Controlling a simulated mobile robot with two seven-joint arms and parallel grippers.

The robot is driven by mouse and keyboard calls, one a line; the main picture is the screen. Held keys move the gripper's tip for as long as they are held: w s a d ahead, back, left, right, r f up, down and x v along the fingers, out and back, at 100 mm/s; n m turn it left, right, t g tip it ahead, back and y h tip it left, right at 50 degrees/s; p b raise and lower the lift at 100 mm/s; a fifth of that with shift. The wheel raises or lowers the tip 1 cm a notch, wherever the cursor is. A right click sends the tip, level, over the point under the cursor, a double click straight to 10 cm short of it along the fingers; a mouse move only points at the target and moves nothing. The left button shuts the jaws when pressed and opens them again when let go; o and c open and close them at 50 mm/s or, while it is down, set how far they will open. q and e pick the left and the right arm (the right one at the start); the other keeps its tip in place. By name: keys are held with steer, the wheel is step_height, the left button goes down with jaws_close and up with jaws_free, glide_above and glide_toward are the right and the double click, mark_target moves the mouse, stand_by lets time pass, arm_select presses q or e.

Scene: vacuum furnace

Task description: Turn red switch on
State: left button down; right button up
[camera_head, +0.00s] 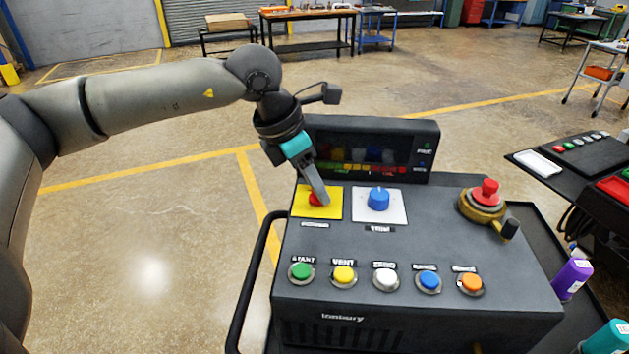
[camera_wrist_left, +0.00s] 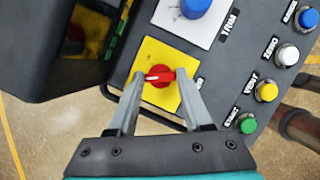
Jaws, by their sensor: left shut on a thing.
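The red switch (camera_wrist_left: 158,76) is a rotary knob with a white pointer line, on a yellow square plate (camera_wrist_left: 150,55) of the dark control box. In the left wrist view its pointer line lies roughly sideways, toward the left finger. In the head view the red switch (camera_head: 316,199) is partly hidden by my left gripper (camera_head: 320,196). That gripper comes down from above, and in the left wrist view its two fingers (camera_wrist_left: 155,84) stand on either side of the knob, shut on it. My right gripper is in neither view.
On the box, a blue knob (camera_head: 378,199) on a white plate sits right of the switch. A red mushroom button (camera_head: 487,191) stands at the far right. A row of coloured push buttons (camera_head: 385,279) runs along the front. A display housing (camera_head: 372,148) rises behind.

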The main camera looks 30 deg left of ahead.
arm_select(q)
steer(key=shift+m, duration=0.3)
steer(key=shift+w+m+g+h+b, duration=0.1)
steer(key=shift+m+g+h+b, duration=0.25)
steer(key=shift+m, duration=0.55)
steer(key=m, duration=0.2)
steer(key=shift+w+m+g+h, duration=0.1)
steer(key=shift+m+g+h, duration=0.25)
steer(key=shift+m, duration=0.05)
steer(key=m+g, duration=0.1)
steer(key=m, duration=0.2)
steer(key=m+g, duration=0.1)
steer(key=m, duration=0.2)
steer(key=shift+w+a+r+m+g+b, duration=0.1)
steer(key=shift+w+m+g+b, duration=0.1)
steer(key=shift+m+g+b, duration=0.1)
steer(key=shift+c, duration=1.6)
jaws_free()
steer(key=p+v, duration=0.1)
steer(key=v, duration=1.4)
steer(key=shift+a+p, duration=0.2)
steer(key=shift+p, duration=0.15)
